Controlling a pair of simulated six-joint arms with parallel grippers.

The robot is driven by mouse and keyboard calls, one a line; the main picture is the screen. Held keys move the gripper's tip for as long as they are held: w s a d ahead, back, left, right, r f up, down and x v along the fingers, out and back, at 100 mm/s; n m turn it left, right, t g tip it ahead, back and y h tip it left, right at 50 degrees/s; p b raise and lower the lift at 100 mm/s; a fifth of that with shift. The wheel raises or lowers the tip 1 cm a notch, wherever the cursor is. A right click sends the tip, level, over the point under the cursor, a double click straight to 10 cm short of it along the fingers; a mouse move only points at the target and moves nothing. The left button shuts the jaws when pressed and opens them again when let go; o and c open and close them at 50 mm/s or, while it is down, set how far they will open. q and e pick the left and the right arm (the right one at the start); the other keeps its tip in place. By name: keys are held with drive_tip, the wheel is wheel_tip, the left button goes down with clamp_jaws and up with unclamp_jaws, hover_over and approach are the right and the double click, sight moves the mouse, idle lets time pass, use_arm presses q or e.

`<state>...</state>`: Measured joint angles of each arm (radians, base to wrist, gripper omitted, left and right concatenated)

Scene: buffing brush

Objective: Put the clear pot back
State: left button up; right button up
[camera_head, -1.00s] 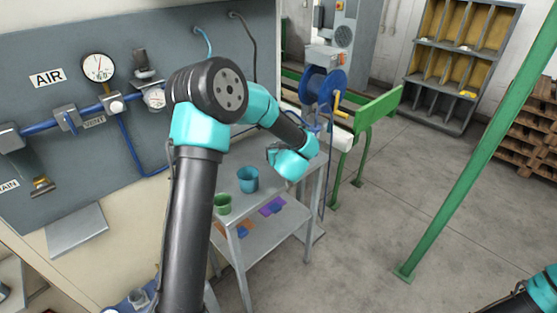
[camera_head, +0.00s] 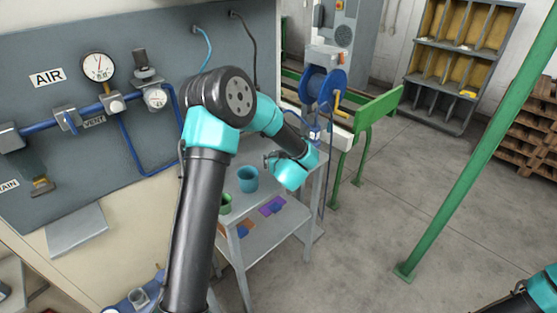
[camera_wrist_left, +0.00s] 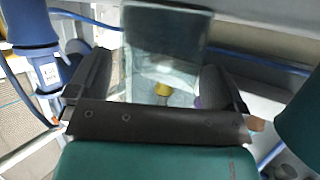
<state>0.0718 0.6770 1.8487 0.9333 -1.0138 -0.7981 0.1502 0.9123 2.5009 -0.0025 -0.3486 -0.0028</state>
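In the left wrist view a clear, see-through pot (camera_wrist_left: 165,45) with a pale rim stands between the two dark fingers of my left gripper (camera_wrist_left: 158,72). The fingers are well apart on either side of it; I cannot tell whether both touch it. In the head view one grey finger of my left gripper shows beside the teal wrist, above the grey stand (camera_head: 286,192); the clear pot cannot be made out there. A blue pot (camera_head: 248,179) and a green pot (camera_head: 226,204) stand on its top, left of the wrist. My right gripper is out of frame.
A blue reel (camera_head: 325,84) and green bench (camera_head: 375,115) stand behind. The gauge panel (camera_head: 60,120) is left. The floor to the right is open.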

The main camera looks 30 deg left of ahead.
use_arm(q)
drive_tip(key=shift+r, duration=0.2)
drive_tip(key=v, duration=1.2)
idle(0.5)
